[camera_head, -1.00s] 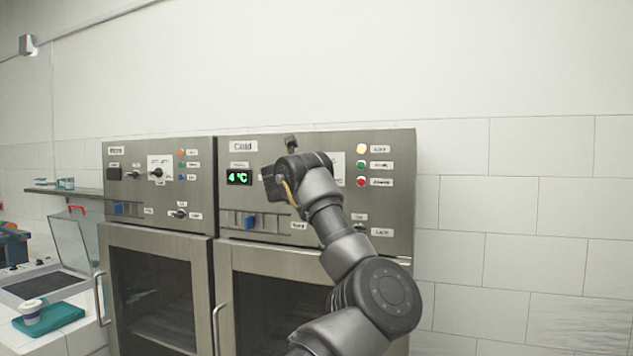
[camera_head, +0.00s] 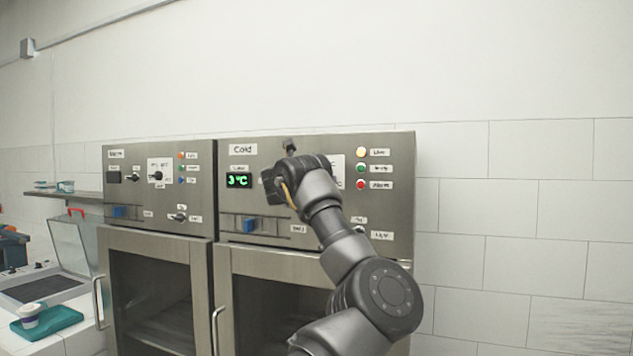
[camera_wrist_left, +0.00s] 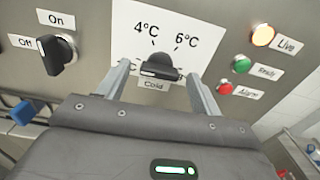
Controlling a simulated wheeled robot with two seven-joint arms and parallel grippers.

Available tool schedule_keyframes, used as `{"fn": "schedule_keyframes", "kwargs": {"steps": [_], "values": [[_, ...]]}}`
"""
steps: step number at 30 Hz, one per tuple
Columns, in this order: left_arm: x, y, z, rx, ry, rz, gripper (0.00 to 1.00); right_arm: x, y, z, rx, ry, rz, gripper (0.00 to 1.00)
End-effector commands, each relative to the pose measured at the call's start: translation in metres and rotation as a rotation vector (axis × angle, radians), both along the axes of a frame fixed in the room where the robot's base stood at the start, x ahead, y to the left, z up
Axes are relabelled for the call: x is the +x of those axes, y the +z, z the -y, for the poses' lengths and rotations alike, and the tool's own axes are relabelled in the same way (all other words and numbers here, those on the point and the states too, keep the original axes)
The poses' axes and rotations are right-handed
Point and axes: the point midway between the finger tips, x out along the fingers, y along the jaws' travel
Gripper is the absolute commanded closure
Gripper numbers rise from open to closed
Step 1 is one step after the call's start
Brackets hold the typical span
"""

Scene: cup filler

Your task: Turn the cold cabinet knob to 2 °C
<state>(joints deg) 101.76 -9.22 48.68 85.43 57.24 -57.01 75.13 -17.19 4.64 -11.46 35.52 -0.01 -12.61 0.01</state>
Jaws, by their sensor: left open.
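The cold cabinet (camera_head: 310,215) has a panel whose green display (camera_head: 238,181) reads 3 °C. Its black temperature knob (camera_wrist_left: 156,66) shows in the left wrist view, in front of a white dial card (camera_wrist_left: 180,25) with 4 °C and 6 °C legible; other marks are partly covered. My left gripper (camera_wrist_left: 160,74) is open, with one finger on each side of the knob; I cannot tell whether they touch it. In the head view my left wrist and gripper (camera_head: 275,185) hide the knob. My right gripper is not in view.
An On/Off switch (camera_wrist_left: 57,50) lies left of the knob. Yellow, green and red lamps (camera_head: 360,169) lie right of it. A second cabinet (camera_head: 160,190) adjoins on the left.

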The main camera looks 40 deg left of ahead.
Motion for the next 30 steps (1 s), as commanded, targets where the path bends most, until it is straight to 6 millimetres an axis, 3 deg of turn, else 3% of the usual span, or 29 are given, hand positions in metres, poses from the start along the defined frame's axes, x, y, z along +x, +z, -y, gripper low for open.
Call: {"fn": "schedule_keyframes", "kwargs": {"steps": [8,18,30], "values": [[-0.011,-0.001,0.002,0.001,0.003,0.002,0.35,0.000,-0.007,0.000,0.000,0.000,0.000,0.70],[-0.061,0.000,0.021,-0.005,0.000,0.016,0.35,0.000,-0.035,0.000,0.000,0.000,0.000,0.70],[-0.097,-0.001,0.034,-0.002,-0.001,0.005,0.35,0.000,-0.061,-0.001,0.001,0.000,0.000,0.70]]}}
